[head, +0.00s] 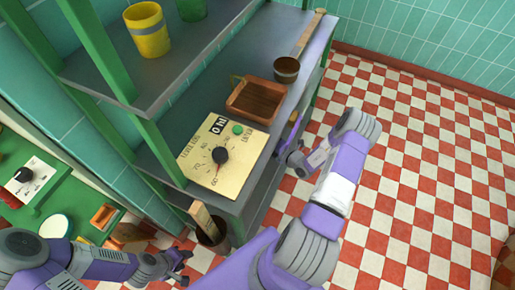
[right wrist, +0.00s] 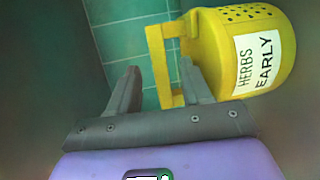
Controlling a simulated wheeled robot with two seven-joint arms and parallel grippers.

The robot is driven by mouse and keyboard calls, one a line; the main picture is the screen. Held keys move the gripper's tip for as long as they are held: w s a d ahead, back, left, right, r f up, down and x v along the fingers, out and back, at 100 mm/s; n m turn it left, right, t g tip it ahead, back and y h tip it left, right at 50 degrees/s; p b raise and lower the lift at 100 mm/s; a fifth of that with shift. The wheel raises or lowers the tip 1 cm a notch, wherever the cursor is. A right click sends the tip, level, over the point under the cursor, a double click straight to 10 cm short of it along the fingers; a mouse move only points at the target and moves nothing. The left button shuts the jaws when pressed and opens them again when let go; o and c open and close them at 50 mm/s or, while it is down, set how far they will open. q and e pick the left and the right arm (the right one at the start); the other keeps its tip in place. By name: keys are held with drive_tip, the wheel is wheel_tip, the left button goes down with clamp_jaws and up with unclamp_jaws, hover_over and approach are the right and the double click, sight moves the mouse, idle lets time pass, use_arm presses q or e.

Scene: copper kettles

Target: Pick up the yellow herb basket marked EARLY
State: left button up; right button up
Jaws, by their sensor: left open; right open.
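The yellow herb basket (right wrist: 222,50) fills the upper right of the right wrist view. Its white label reads HERBS EARLY, and it has holes near its top. Its squared yellow handle (right wrist: 156,62) sticks out to the left. My right gripper (right wrist: 159,66) is open, with the handle lying across the gap between its fingertips; I cannot tell whether they touch. In the head view my right gripper (head: 287,152) is by the side of the grey counter, and a small yellow bit shows beside it. My left gripper (head: 180,262) is open and empty at the lower left.
A cream control panel (head: 205,170) with a black dial, a brown tray (head: 257,100) and a dark pot (head: 286,69) are on the grey counter (head: 228,68). A yellow cup (head: 150,42) stands on the shelf above. The checkered floor (head: 420,170) at right is clear.

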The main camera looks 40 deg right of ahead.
drive_tip(key=b+x, duration=0.1)
drive_tip(key=x, duration=0.3)
clamp_jaws()
drive_tip(key=shift+r, duration=0.1)
idle(1.2)
